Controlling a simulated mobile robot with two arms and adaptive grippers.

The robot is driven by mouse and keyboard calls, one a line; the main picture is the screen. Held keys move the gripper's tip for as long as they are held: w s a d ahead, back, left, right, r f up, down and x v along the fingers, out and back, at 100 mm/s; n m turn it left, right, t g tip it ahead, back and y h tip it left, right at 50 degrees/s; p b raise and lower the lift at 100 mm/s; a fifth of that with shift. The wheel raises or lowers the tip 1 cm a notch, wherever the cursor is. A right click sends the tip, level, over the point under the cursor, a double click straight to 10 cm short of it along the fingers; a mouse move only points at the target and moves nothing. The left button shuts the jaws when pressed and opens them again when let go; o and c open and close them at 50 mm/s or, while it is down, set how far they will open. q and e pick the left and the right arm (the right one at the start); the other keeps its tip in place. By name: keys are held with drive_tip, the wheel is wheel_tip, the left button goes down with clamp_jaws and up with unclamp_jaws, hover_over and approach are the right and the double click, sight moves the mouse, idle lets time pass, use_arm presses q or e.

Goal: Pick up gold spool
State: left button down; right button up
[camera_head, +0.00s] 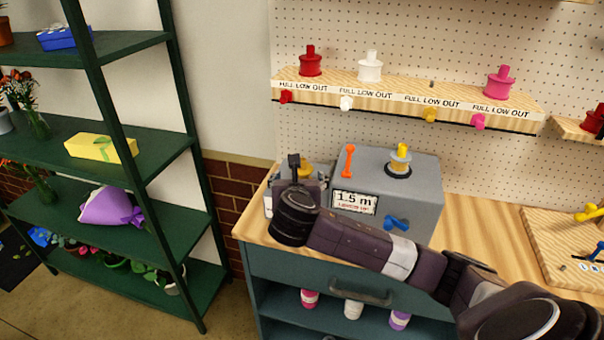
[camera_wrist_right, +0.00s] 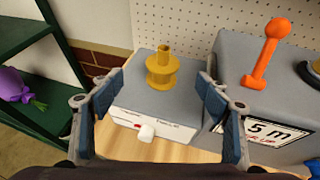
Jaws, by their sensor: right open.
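A gold spool (camera_wrist_right: 162,70) stands upright on a small grey box (camera_wrist_right: 188,98) in the right wrist view. My right gripper (camera_wrist_right: 160,82) is open, with one blue-grey finger on each side of the spool in that picture; no contact shows. In the head view my right gripper (camera_head: 296,172) is over the left end of the counter and partly hides the gold spool (camera_head: 306,170). Another yellow-gold spool (camera_head: 400,158) sits on a black ring on the large grey machine. My left gripper is not in view.
The large grey machine (camera_head: 425,190), with an orange lever (camera_head: 349,160) and a blue lever (camera_head: 397,223), stands right beside the small box. Red, white and pink spools stand on the wooden shelf (camera_head: 385,91) above. Green shelving (camera_head: 160,170) is at left.

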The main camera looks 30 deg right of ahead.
sight(302, 170)
drive_tip(key=x, duration=0.5)
drive_tip(key=shift+a+p, duration=0.1)
drive_tip(key=shift+p, duration=0.25)
drive_tip(key=shift+w+d+f, duration=0.2)
drive_tip(key=shift+w+d, duration=0.05)
drive_tip(key=shift+d, duration=0.15)
drive_tip(key=p+x, duration=0.1)
drive_tip(key=x, duration=0.2)
drive_tip(key=shift+d+f, duration=0.2)
drive_tip(key=shift+d, duration=0.05)
drive_tip(key=shift+w+d+f, duration=0.25)
drive_tip(key=shift+w, duration=0.15)
drive_tip(key=shift+c, duration=0.4)
drive_tip(key=c, duration=1.2)
